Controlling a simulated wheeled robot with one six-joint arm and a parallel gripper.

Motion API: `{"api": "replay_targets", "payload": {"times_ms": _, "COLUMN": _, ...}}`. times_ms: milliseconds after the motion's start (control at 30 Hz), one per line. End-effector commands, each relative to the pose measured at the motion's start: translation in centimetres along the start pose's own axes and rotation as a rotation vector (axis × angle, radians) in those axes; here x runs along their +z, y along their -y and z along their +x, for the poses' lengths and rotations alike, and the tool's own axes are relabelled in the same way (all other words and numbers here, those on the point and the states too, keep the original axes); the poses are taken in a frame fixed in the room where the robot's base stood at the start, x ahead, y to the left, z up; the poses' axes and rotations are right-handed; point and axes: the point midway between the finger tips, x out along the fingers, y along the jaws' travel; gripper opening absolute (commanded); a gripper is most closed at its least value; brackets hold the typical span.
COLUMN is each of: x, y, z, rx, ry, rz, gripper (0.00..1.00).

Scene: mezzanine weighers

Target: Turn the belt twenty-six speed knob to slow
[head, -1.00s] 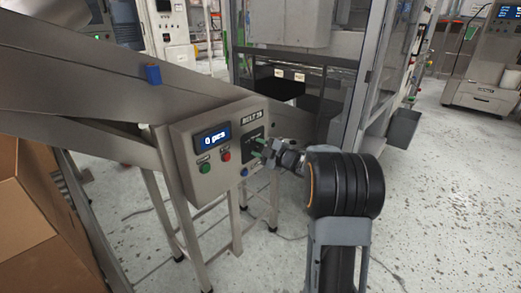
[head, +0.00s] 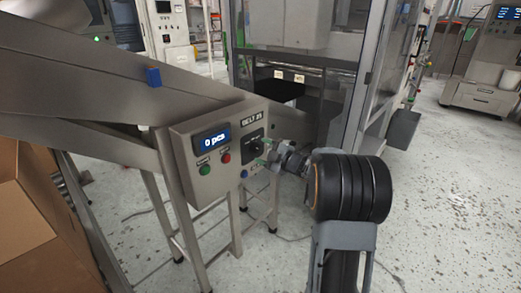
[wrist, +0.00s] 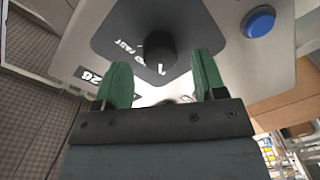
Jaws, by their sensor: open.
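The speed knob (head: 257,148) is a black round knob on a dark plate on the grey control box (head: 198,183) labelled for belt 26. In the wrist view the knob (wrist: 158,50) stands on its dark plate, with "FAST" lettering to its left and a small white mark just below it. Which setting it points to I cannot tell surely. My gripper (head: 265,152) is open, its green fingertips close in front of the box. In the wrist view the gripper (wrist: 162,75) has its fingers spread either side of the knob's line, short of it and apart from it.
The box also carries a display (head: 212,138) reading 0 pcs, a green button (head: 204,168), a red button (head: 226,158) and a blue button (wrist: 258,22). A cardboard box (head: 30,215) stands at the left. Open floor (head: 440,210) lies at the right.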

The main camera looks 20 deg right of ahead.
Motion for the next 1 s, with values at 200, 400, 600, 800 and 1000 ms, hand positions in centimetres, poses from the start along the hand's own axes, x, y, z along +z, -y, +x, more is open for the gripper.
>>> {"api": "replay_targets", "payload": {"times_ms": 200, "x": 0.0, "y": -0.3, "z": -4.7, "rx": 0.004, "ry": 0.004, "rz": 0.001, "gripper": 0.64}}
{"api": "replay_targets", "payload": {"times_ms": 400, "x": 0.0, "y": -0.2, "z": -8.4, "rx": 0.003, "ry": 0.004, "rz": 0.000, "gripper": 0.64}}
{"api": "replay_targets", "payload": {"times_ms": 600, "x": 0.0, "y": -0.2, "z": -10.7, "rx": 0.003, "ry": 0.002, "rz": -0.001, "gripper": 0.64}}
{"api": "replay_targets", "payload": {"times_ms": 800, "x": 0.0, "y": -0.1, "z": -11.7, "rx": 0.001, "ry": 0.000, "rz": 0.000, "gripper": 0.64}}
{"api": "replay_targets", "payload": {"times_ms": 1000, "x": 0.0, "y": -0.1, "z": -11.7, "rx": 0.001, "ry": 0.000, "rz": 0.000, "gripper": 0.64}}
